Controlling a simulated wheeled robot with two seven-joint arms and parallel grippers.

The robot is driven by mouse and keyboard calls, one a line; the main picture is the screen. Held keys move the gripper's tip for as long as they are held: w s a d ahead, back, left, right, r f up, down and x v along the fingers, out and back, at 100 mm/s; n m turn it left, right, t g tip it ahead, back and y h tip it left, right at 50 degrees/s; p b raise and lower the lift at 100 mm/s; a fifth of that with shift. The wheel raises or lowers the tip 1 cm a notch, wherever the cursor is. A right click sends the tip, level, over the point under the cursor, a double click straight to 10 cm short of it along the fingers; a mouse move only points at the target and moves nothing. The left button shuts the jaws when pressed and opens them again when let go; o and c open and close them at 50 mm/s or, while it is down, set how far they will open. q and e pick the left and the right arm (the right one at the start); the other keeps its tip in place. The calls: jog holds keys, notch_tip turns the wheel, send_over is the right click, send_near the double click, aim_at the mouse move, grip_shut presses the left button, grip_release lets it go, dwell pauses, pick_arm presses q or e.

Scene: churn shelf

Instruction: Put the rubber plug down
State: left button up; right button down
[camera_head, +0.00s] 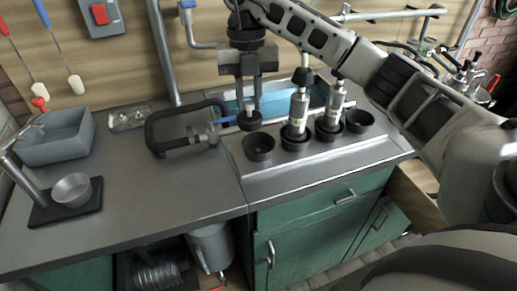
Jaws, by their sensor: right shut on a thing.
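My right gripper (249,92) hangs down in the camera_head view from an arm that crosses the top right. It is shut on the rubber plug (250,121), a black disc-like piece with a short stem, below the fingertips. The plug appears just behind and above the leftmost black cup (259,150), which looks empty; I cannot tell the exact gap. My left gripper is not in view.
Bottles (298,112) stand in the middle two black cups; the right cup (359,121) looks empty. The front left counter (150,215) is clear.

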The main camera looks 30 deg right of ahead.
aim_at(259, 113)
jog(key=d+m, duration=0.2)
jog(key=m, duration=0.1)
jog(key=shift+r, duration=0.35)
jog(key=shift+s+d+f+m, duration=0.15)
jog(key=shift+f+m, duration=0.15)
jog(key=shift+m, duration=0.2)
notch_tip(259, 113, down, 5)
jog(key=shift+f, duration=0.1)
notch_tip(259, 113, down, 4)
jog(key=shift+f+p, duration=0.1)
jog(key=shift+p, duration=0.2)
jog(key=c, duration=1.3)
grip_release()
jog(key=shift+f, duration=0.1)
